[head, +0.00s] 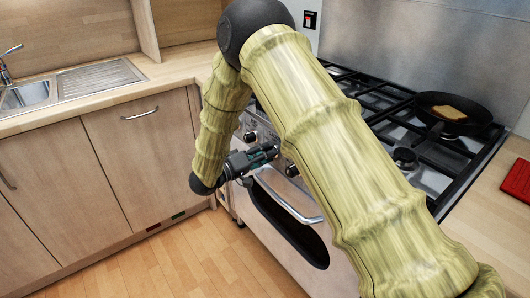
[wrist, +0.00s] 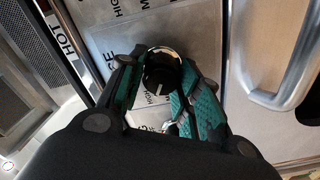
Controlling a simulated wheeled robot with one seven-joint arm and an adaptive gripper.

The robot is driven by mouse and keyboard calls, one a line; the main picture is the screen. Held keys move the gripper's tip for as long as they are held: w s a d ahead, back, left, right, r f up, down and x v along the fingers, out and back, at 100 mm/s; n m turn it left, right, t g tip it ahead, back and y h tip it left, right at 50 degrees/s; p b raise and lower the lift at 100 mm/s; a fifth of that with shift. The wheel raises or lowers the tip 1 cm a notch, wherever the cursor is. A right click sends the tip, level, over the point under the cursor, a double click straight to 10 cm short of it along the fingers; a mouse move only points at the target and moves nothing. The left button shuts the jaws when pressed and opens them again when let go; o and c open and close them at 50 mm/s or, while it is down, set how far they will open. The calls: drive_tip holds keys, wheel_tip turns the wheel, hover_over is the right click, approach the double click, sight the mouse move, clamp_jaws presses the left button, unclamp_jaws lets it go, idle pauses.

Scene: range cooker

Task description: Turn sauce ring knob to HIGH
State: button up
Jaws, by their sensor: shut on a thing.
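A round black knob (wrist: 160,74) with a bright metal ring and a pale pointer line sits on the cooker's front panel in the wrist view. My gripper (wrist: 158,84) has its teal-padded fingers on either side of this knob and is shut on it. In the head view my gripper (head: 272,150) reaches the front panel from the left, and its fingers hide the held knob. A label plate (wrist: 105,45) by the knob shows "HIGH" and letters ending in "CE"; the rest is covered or cut off.
Other black knobs show at the left (head: 250,136) and right (head: 291,170) of my gripper. The oven door handle (head: 288,202) is just below. A frying pan (head: 453,112) with bread stands on the hob. The floor (head: 215,262) in front is clear.

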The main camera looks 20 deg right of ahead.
drive_tip(key=shift+f, duration=0.15)
drive_tip(key=o, duration=1)
drive_tip(key=v, duration=1.2)
